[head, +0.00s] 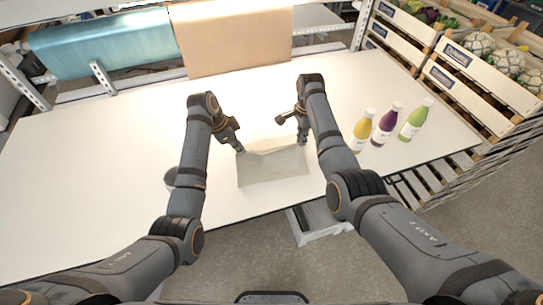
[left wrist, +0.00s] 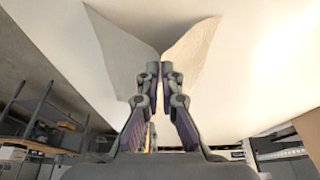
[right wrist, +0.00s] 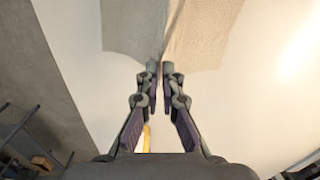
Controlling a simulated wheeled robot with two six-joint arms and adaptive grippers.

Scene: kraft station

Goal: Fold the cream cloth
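The cream cloth (head: 272,168) lies near the front edge of the white table, between my two arms. Its far edge is lifted and sags slightly between the grippers. My left gripper (head: 240,151) is shut on the far left corner; in the left wrist view the cloth (left wrist: 192,50) creases at the closed fingertips (left wrist: 160,66). My right gripper (head: 303,144) is shut on the far right corner; in the right wrist view the cloth (right wrist: 200,35) also gathers at the fingertips (right wrist: 160,67). The small bits of cloth inside the fingers are hidden.
Yellow (head: 363,131), purple (head: 386,124) and green (head: 415,120) bottles stand right of my right arm. A round grey object (head: 170,178) is partly hidden by my left arm. Blue (head: 105,45) and brown (head: 232,40) rolls sit behind. Crates (head: 470,75) stand right. The table's left side is clear.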

